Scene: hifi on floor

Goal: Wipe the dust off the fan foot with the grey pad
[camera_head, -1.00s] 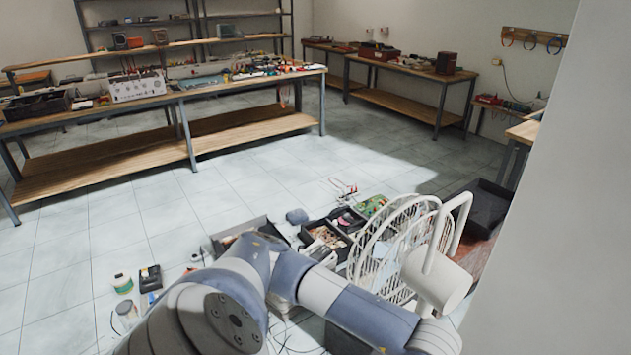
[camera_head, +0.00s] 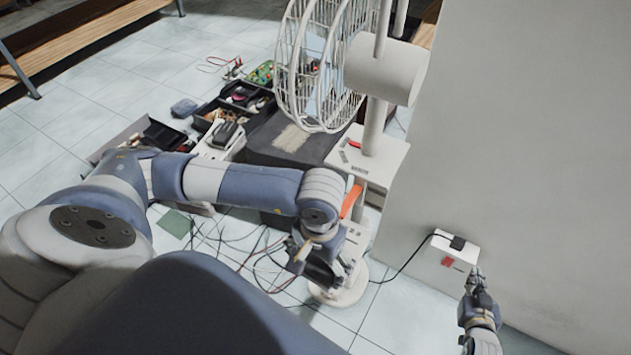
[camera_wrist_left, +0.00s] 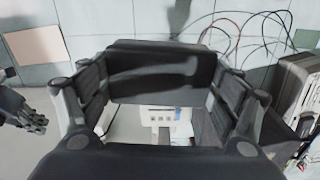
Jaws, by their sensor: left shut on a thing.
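The white fan has its wire cage (camera_head: 312,65) at the top and a pole going down to a square plate (camera_head: 385,155) with controls. Lower down is its round white foot (camera_head: 345,290), partly hidden by my left gripper. My left gripper (camera_head: 318,268) is over the foot. In the left wrist view, my left gripper (camera_wrist_left: 160,105) is shut on the dark grey pad (camera_wrist_left: 160,75); a white part with small buttons shows below it. I cannot tell whether the pad touches the foot, and no dust is clear. My right gripper (camera_head: 478,283) is at the lower right, away from the fan; its jaws are unclear.
Loose black cables (camera_head: 235,245) lie on the floor left of the foot. A white box (camera_head: 453,252) with a plugged cord is by the pale wall (camera_head: 530,170) at right. Dark trays of parts (camera_head: 240,98) stand behind. A green square (camera_head: 175,222) lies on the tiles.

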